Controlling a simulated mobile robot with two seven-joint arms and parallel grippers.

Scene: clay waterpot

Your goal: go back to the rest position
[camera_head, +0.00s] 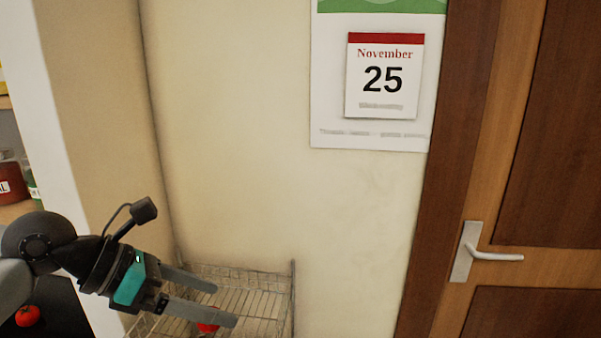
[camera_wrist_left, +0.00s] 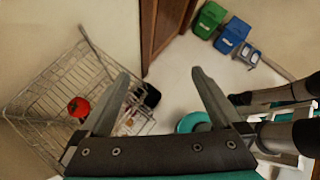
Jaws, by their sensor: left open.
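My left gripper (camera_head: 227,305) reaches in from the lower left in the head view. Its two fingers are apart with nothing between them, above a wire basket (camera_head: 292,300). The left wrist view also shows the open fingers (camera_wrist_left: 160,73). A red round item, like a tomato (camera_wrist_left: 79,107), lies in the basket to the left of the fingers and apart from them. In the head view it is partly hidden behind the lower finger (camera_head: 208,328). My right gripper is not visible in the head view, and I cannot make it out in the wrist view.
A door with a handle (camera_head: 492,256) is at the right. A calendar (camera_head: 384,105) hangs on the wall. A tomato (camera_head: 27,316) lies on a dark surface lower left. Green (camera_wrist_left: 209,20) and blue (camera_wrist_left: 232,36) bins stand on the floor. The wall space right of the gripper is clear.

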